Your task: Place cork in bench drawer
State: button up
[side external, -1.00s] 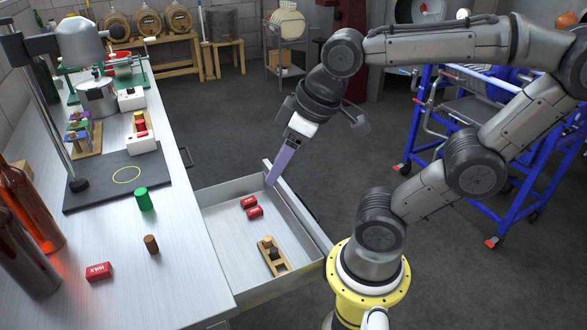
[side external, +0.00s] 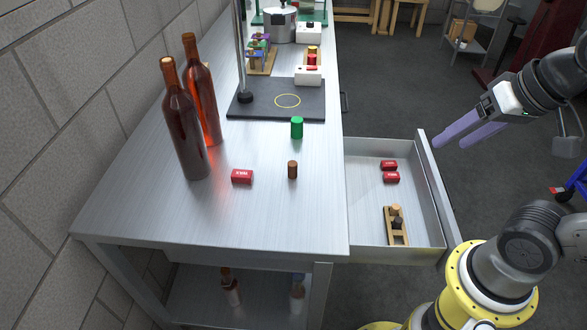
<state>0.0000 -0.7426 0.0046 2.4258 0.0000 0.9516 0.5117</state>
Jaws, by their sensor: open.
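A small brown cork (side external: 292,169) stands upright on the metal bench (side external: 240,215), left of the open drawer. The bench drawer (side external: 365,255) is pulled out to the right. My gripper (side external: 450,144), with two long purple fingers, is open and empty. Its fingertips show beside the far end of the drawer's front panel, well right of the cork. The height of the fingertips above the drawer is hard to tell.
Near the cork are a red block (side external: 242,177), a green cylinder (side external: 297,128) and two tall bottles (side external: 185,125). Behind stands a dark stand base (side external: 270,103) with a yellow ring. The bench front is clear.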

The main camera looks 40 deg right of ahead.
jog(key=w+r+m, duration=0.6)
jog(key=w+m, duration=0.2)
jog(key=m, duration=0.1)
jog(key=m+g, duration=0.6)
jog(key=m, duration=0.3)
send_over(292, 163)
notch_tip(292, 163, down, 22)
jog(key=shift+r, duration=0.1)
jog(key=shift+s+f, duration=0.1)
jog(key=shift+f, duration=2.85)
grip_shut()
